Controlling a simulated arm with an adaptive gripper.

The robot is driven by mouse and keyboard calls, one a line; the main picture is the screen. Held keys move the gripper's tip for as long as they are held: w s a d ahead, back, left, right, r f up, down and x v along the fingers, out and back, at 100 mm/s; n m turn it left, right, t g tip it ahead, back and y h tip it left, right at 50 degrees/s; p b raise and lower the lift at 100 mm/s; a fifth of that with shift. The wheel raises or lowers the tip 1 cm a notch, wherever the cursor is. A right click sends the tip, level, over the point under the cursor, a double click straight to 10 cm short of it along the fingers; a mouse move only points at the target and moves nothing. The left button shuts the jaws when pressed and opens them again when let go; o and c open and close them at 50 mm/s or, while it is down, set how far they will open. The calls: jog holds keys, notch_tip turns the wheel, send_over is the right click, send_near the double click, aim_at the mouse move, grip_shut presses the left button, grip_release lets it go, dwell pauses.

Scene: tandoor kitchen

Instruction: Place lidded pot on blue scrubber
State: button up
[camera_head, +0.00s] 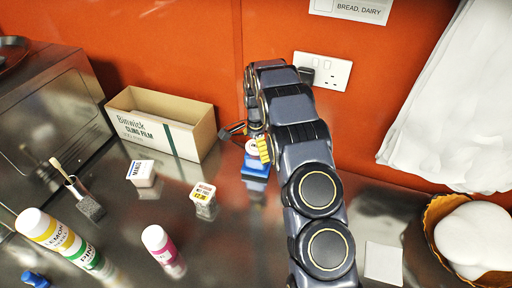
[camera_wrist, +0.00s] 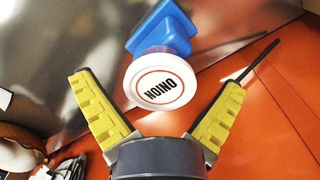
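The lid hides much of the contact. In the head view the white lid (camera_head: 252,147) shows just above the blue scrubber (camera_head: 256,166) on the steel counter. My gripper (camera_head: 248,140) is around the lid there, one yellow pad at its right, partly hidden by my arm.
An open cardboard box (camera_head: 180,143) stands left of my gripper against the orange wall. Two small labelled tubs (camera_head: 140,172) (camera_head: 203,193), a pink bottle (camera_head: 158,240) and a striped bottle (camera_head: 60,238) are nearer. A basket (camera_head: 435,222) is at the right. Counter around the scrubber is mostly clear.

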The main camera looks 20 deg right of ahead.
notch_tip(320, 180, up, 12)
jog(key=shift+r, duration=0.25)
dwell(0.4)
jog(key=s+a+r+n, duration=0.5)
jog(key=s, duration=0.4)
jog(key=s+a+r+n, duration=0.4)
jog(key=s+a+r, duration=0.1)
jog(key=s, duration=0.4)
jog(key=s+a+n, duration=0.2)
jog(key=s+n, duration=0.2)
jog(key=s, duration=0.6)
jog(key=s+a+f+n+g, duration=0.1)
jog(key=s+n, duration=0.4)
jog(key=s, duration=0.5)
jog(key=shift+a+g, duration=0.3)
jog(key=shift+a, duration=0.25)
